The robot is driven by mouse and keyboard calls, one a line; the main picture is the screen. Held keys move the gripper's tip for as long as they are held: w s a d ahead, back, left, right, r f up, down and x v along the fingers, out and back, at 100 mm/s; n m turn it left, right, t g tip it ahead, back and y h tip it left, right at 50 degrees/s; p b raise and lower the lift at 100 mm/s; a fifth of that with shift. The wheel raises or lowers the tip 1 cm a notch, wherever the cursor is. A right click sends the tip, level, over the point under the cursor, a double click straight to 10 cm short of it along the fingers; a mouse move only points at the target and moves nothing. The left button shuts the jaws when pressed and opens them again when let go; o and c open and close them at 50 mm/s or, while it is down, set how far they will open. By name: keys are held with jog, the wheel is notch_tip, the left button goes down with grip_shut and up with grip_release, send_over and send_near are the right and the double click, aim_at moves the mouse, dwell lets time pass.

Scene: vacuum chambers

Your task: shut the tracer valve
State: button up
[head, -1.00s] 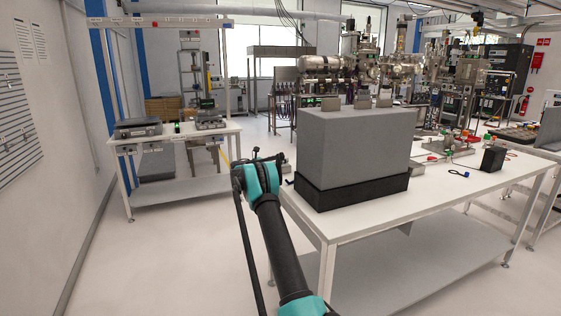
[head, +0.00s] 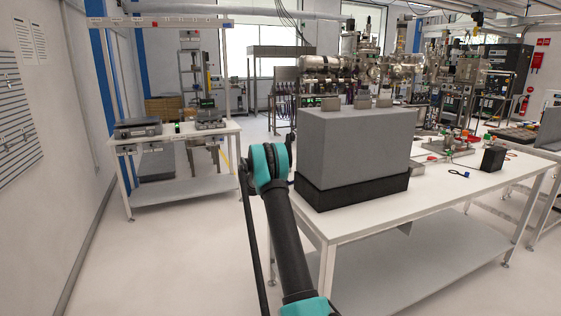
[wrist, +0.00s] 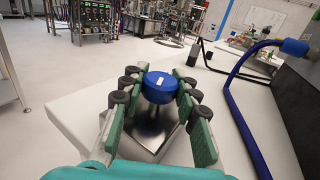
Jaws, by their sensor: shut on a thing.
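A round blue knob (wrist: 160,88) with a white mark on top shows in the wrist view. It sits above a shiny metal block (wrist: 152,130), and I take it to be the tracer valve's handle. My gripper (wrist: 162,77) has its green, black-padded fingers on both sides of the knob and is shut on it. In the head view the gripper and the knob are hidden behind my arm and the large grey box.
The grey box (head: 352,145) on its black base (head: 355,190) stands on the white bench (head: 430,200). In the wrist view a blue hose (wrist: 237,108) curves close on the right, beside a dark box (wrist: 300,105).

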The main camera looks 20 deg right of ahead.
jog(key=n+t+y, duration=0.4)
jog(key=t+y, duration=0.1)
jog(key=shift+s, duration=0.1)
jog(key=shift+n+t+y, duration=1.1)
jog(key=shift+n+y, duration=0.8)
jog(key=shift+y, duration=0.5)
jog(key=shift+a+n+y, duration=0.1)
jog(key=shift+n+y, duration=0.2)
jog(key=shift+y, duration=0.1)
jog(key=o, duration=1.2)
notch_tip(320, 180, up, 10)
